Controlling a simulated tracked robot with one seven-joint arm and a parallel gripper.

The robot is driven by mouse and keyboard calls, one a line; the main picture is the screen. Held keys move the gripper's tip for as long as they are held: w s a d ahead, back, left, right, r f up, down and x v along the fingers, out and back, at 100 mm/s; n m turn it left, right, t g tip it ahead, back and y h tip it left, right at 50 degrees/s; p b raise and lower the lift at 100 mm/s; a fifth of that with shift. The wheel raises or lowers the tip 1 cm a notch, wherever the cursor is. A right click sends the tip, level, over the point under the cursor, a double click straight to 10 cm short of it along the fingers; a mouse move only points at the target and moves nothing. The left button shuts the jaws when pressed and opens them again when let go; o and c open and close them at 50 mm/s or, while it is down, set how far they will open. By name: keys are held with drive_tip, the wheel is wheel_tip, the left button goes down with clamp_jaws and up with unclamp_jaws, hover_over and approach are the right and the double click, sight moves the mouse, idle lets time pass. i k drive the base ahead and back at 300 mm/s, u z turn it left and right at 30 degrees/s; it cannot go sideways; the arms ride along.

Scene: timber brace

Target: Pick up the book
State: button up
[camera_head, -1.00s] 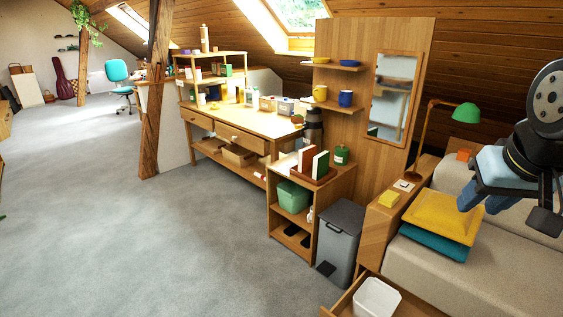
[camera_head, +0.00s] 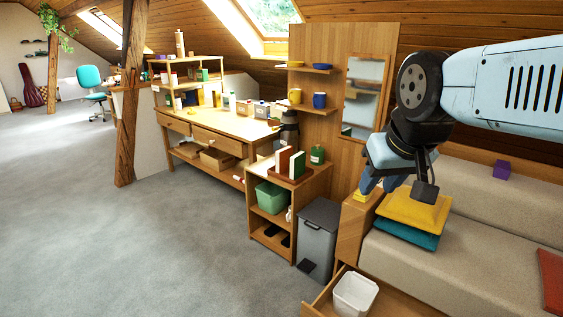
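Two upright books stand in a brown holder on top of the small wooden cabinet (camera_head: 318,188). One is a red-brown book with white page edges (camera_head: 283,161); the other is a green book with white page edges (camera_head: 298,165). I cannot tell which is the task's book. A flat red object (camera_head: 551,282) at the right edge of the sofa is cut off, and I cannot tell what it is. My gripper (camera_head: 382,184) hangs at the right, in front of the sofa's wooden end, well apart from the books. Its blue fingers look spread, with nothing seen between them.
Yellow (camera_head: 413,212) and teal (camera_head: 405,235) cushions lie stacked on the sofa below my gripper. A grey bin (camera_head: 318,238) stands beside the cabinet. An open drawer holding a white container (camera_head: 354,294) juts out in front. The grey floor (camera_head: 150,250) at left is clear.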

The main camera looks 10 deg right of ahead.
sight(283, 156)
drive_tip(key=u, duration=0.2)
drive_tip(key=k, duration=0.4)
drive_tip(key=u, duration=1.05)
drive_tip(key=k, duration=0.8)
drive_tip(key=u, duration=0.65)
drive_tip(key=i, duration=1.2)
drive_tip(key=z, duration=0.4)
drive_tip(key=i, duration=1.05)
drive_tip(key=z, duration=0.45)
drive_tip(key=i, duration=1.1)
drive_tip(key=z, duration=0.9)
drive_tip(key=i, duration=0.9)
drive_tip(key=z, duration=0.8)
